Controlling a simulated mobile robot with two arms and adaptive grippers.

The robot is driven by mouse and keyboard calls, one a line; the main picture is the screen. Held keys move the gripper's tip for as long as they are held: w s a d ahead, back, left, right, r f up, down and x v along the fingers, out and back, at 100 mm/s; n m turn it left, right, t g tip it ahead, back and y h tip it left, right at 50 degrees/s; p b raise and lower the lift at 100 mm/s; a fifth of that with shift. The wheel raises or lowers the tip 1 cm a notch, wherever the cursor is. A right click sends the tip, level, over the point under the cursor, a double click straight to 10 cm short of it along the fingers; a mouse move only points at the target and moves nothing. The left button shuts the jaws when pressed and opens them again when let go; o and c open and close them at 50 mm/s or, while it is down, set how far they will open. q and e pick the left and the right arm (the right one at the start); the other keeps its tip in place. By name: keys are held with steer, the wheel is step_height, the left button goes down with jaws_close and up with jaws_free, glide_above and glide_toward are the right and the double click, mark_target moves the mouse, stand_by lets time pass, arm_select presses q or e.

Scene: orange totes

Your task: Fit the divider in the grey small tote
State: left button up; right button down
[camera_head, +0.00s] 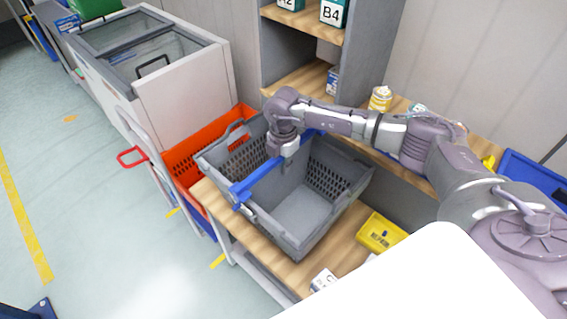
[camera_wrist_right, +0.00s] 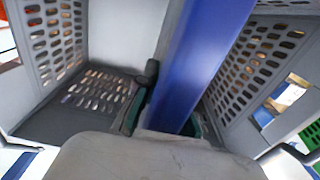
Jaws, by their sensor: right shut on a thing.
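The grey small tote (camera_head: 318,233) stands on a wooden-topped bench, with perforated side walls and an open top. The blue divider (camera_head: 256,178) spans the tote's opening from the left rim towards the back. Its near-left end lies over the rim, and I cannot tell whether it touches it. My right gripper (camera_head: 286,154) points down over the tote, shut on the divider's upper edge. In the right wrist view, the divider (camera_wrist_right: 205,60) runs between the fingers, with the tote's perforated walls (camera_wrist_right: 60,40) on both sides. My left gripper is not in view.
An orange tote (camera_head: 182,161) stands close at the left of the grey tote. A yellow box (camera_head: 381,233) lies on the bench at the right. Shelves (camera_head: 300,82) stand behind, with a yellow-labelled can (camera_head: 380,98). The floor at left is open.

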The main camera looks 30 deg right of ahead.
steer(key=shift+f+b, duration=0.5)
steer(key=shift+f, duration=0.15)
steer(key=c, duration=1.3)
jaws_free()
steer(key=shift+r, duration=0.1)
step_height(320, 180, up, 13)
steer(key=b, duration=0.3)
steer(key=shift+r, duration=0.1)
